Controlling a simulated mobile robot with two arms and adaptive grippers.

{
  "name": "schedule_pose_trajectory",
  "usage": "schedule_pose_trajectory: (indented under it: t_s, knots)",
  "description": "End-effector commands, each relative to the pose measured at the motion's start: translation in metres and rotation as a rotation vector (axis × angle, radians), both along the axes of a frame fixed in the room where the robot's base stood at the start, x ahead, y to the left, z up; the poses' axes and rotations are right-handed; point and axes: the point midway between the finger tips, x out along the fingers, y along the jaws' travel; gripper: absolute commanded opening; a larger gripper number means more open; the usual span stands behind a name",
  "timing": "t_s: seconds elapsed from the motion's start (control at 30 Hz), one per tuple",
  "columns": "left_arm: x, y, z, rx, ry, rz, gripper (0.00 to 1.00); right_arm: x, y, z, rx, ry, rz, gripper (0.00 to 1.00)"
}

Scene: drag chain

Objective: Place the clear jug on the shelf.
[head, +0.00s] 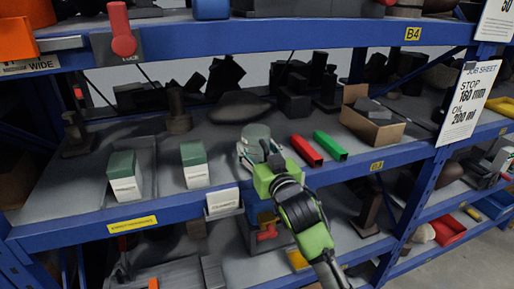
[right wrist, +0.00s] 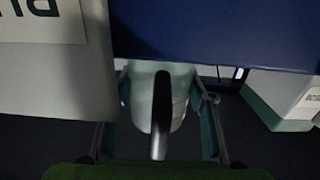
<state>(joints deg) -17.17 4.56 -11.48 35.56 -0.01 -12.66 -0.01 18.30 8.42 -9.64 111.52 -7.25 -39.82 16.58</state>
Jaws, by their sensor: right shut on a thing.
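The clear jug (head: 256,135) is a pale grey-green, see-through vessel at the front of the middle shelf (head: 163,214), in the middle of the head view. My right gripper (head: 262,158) reaches up from the lower right and is shut on the jug. In the right wrist view the jug (right wrist: 181,86) sits between the two fingers, with a dark upright handle (right wrist: 160,115) facing the camera. My gripper hides the jug's lower part. I cannot tell whether its base touches the shelf. My left gripper is not in view.
Two green-and-white boxes (head: 123,176) (head: 194,165) stand left of the jug. A red bar (head: 306,150) and a green bar (head: 330,146) lie to its right, near a cardboard box (head: 370,118). A white label card (head: 222,201) hangs at the shelf's front edge.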

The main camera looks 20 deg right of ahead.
Motion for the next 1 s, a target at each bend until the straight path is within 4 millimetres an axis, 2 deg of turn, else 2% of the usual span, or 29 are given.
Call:
schedule_pose_trajectory:
  t_s: [0.07,0.47,0.5,0.57,1.0]
  knots:
    - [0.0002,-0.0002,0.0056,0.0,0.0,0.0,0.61,-0.0003,0.0001,-0.0055,0.0,0.0,0.0,0.27]
    - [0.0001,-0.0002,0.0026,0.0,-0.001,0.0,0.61,-0.0003,-0.0001,-0.0122,0.0,-0.004,0.0,0.27]
    - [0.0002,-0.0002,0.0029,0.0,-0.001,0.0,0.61,-0.0003,-0.0002,-0.0123,0.0,-0.003,-0.001,0.56]
    - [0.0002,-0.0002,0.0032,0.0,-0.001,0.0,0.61,-0.0003,-0.0002,-0.0119,0.0,-0.003,-0.001,0.67]
    - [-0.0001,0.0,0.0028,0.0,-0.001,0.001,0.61,-0.0042,-0.0002,-0.0094,0.0,-0.003,0.0,0.67]
